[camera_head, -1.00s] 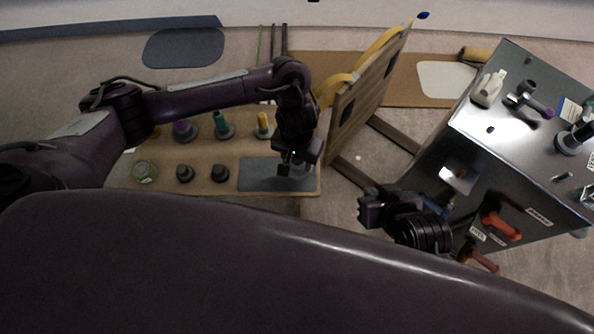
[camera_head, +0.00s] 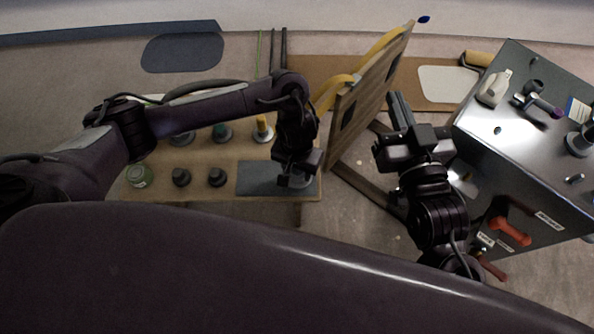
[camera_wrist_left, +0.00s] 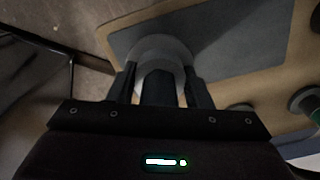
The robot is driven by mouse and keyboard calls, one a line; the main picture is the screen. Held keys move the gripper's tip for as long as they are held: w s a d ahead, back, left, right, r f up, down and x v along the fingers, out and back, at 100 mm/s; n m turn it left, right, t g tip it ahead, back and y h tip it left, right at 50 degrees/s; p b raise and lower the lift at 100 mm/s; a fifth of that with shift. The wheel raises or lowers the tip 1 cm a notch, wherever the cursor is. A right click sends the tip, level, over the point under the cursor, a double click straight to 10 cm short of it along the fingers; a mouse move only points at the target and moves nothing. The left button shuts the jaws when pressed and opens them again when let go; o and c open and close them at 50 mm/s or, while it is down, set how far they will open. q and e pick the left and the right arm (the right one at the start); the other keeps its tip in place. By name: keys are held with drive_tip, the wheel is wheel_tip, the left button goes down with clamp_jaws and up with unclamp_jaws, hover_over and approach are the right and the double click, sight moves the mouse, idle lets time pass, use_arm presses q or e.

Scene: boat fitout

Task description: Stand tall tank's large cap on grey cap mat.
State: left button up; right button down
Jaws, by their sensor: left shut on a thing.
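The grey cap mat (camera_head: 258,178) lies at the front right of the wooden board. My left gripper (camera_head: 295,179) is over the mat's right end, pointing down. In the left wrist view, the left gripper (camera_wrist_left: 160,88) is shut on the dark stem of the large cap (camera_wrist_left: 163,50), whose wide grey disc lies past the fingertips against the mat (camera_wrist_left: 220,35). Whether the disc touches the mat I cannot tell. In the head view the gripper hides most of the cap. My right gripper (camera_head: 404,120) is raised left of the metal tank cabinet; its jaw gap is unclear.
The wooden board (camera_head: 240,150) also holds two dark knobs (camera_head: 198,178), a green jar (camera_head: 139,176), and teal (camera_head: 221,131) and yellow (camera_head: 262,128) pegs. An upright wooden panel (camera_head: 368,90) stands close right. The metal cabinet (camera_head: 535,120) carries several fittings.

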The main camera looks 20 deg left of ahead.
use_arm(q)
drive_tip(key=shift+f+b, duration=0.4)
drive_tip(key=shift+f, duration=0.15)
use_arm(e)
wheel_tip(320, 180, up, 7)
drive_tip(key=t+y, duration=0.1)
drive_tip(key=t, duration=0.2)
drive_tip(key=shift+s+d+r+t, duration=0.2)
drive_tip(key=shift+d+t, duration=0.15)
drive_tip(key=shift+t, duration=0.05)
use_arm(q)
drive_tip(key=shift+f, duration=0.1)
drive_tip(key=o, duration=1)
use_arm(e)
drive_tip(key=shift+f, duration=0.3)
